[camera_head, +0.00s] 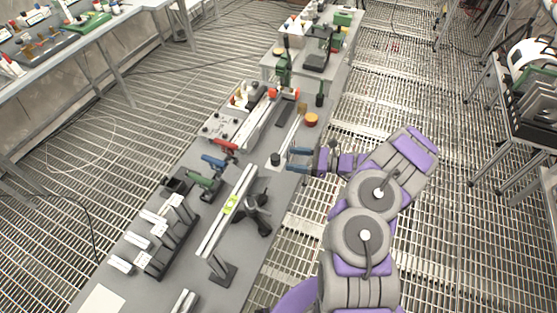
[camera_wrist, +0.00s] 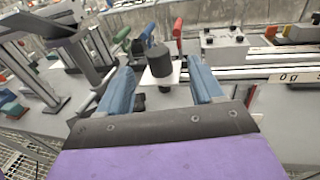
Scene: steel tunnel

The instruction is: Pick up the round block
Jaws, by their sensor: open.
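A dark round block (camera_head: 275,159), a short upright cylinder, stands on a small white square on the grey bench. It also shows in the wrist view (camera_wrist: 160,62), ahead of and between my two blue fingers, with its lower part visible. My gripper (camera_head: 289,159) is open and empty, just to the right of the block in the head view, with the fingers pointing at it. In the wrist view my gripper (camera_wrist: 159,68) has its fingers spread wider than the block. I cannot tell the exact gap between fingertips and block.
Red, blue and green (camera_head: 200,181) hand tools stand left of the block. A slotted rail with a yellow-green level (camera_head: 230,206) and a black tripod-like stand (camera_head: 258,213) are nearer. An orange round piece (camera_head: 311,120) lies farther along.

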